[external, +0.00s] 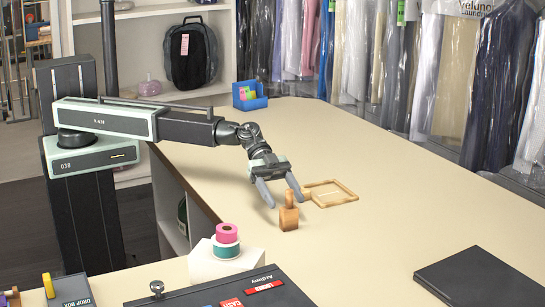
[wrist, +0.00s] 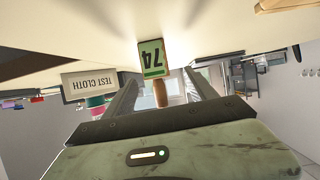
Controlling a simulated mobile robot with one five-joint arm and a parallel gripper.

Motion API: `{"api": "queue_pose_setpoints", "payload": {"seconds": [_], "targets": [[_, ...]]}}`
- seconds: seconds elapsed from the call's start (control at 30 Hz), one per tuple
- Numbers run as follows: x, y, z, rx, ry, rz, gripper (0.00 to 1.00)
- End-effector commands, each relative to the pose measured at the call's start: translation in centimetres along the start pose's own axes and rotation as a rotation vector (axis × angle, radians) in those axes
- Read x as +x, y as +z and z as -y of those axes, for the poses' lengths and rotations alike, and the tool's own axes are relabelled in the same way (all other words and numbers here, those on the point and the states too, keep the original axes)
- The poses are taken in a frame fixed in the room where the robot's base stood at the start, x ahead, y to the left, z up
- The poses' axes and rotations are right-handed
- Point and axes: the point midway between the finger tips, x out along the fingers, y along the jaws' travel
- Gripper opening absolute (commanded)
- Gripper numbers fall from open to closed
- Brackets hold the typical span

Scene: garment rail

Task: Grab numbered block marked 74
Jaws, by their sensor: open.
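The numbered block (external: 289,219) is a small wooden block with a round peg on top, standing upright on the counter in the external view. In the wrist view the block's green face marked 74 (wrist: 152,55) shows upside down, with the peg (wrist: 160,94) pointing back toward my gripper. My gripper (external: 285,203) is open, with its fingers angled down around the peg in the external view. In the wrist view my gripper (wrist: 160,75) has one finger on each side of the peg, with gaps visible. The block's face with the number is turned away from the external camera.
A shallow wooden tray (external: 348,200) lies just right of the block. A white box marked TEST CLOTH (wrist: 90,86) carries pink and green tape rolls (external: 227,241) at the front. A black folder (external: 483,277) lies front right; a blue bin (external: 250,101) stands behind. The counter's right side is mostly clear.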

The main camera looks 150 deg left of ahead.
Motion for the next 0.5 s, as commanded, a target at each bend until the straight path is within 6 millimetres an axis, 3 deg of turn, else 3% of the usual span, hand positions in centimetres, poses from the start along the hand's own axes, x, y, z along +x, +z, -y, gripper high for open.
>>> {"api": "queue_pose_setpoints", "payload": {"seconds": [0.17, 0.4, 0.5], "targets": [[0.2, -0.5, -0.3, 0.038, 0.008, -0.020, 0.65], [2.9, -0.2, -0.4, 0.037, 0.011, -0.017, 0.65], [3.0, -0.3, -0.5, 0.037, 0.010, -0.016, 0.65]]}}
